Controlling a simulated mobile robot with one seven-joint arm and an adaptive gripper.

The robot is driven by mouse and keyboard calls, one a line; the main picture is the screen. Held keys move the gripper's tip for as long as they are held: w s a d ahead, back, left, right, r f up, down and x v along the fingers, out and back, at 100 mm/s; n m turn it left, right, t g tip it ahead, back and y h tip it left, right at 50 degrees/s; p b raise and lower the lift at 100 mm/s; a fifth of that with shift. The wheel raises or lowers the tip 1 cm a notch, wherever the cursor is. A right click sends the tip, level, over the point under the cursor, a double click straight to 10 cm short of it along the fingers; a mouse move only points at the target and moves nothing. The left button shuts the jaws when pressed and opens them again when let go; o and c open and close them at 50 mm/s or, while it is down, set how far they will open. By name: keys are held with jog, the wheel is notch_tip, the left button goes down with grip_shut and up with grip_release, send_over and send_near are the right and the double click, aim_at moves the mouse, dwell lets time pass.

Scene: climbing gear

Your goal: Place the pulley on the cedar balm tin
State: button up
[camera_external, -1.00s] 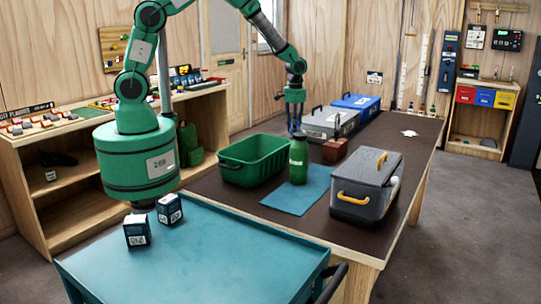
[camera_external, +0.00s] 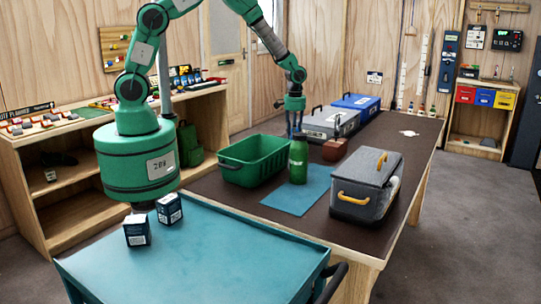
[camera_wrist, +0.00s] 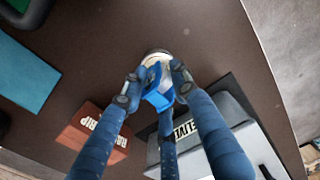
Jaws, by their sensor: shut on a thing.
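My gripper (camera_wrist: 155,88) is shut on a blue piece (camera_wrist: 158,92), which I take to be the pulley. Its details are small and partly covered by the fingers. A round, pale-rimmed thing (camera_wrist: 157,55) shows just beyond the blue piece in the wrist view; it may be the cedar balm tin, but I cannot read a label. I cannot tell whether the two touch. In the external view my gripper (camera_external: 293,118) points down over the far part of the dark table, behind the green bottle (camera_external: 298,160); the held piece is not clear there.
A red-brown block (camera_wrist: 92,135) and a grey case (camera_wrist: 235,130) lie close to my fingers. A green crate (camera_external: 254,160), a blue mat (camera_external: 298,200) and a dark grey box with yellow handles (camera_external: 366,185) stand nearer. The table's right far part is mostly clear.

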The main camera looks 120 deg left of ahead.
jog(key=shift+f, duration=0.1)
jog(key=o, duration=1.2)
notch_tip(320, 180, up, 12)
jog(key=shift+r+p, duration=0.1)
jog(key=shift+p, duration=0.95)
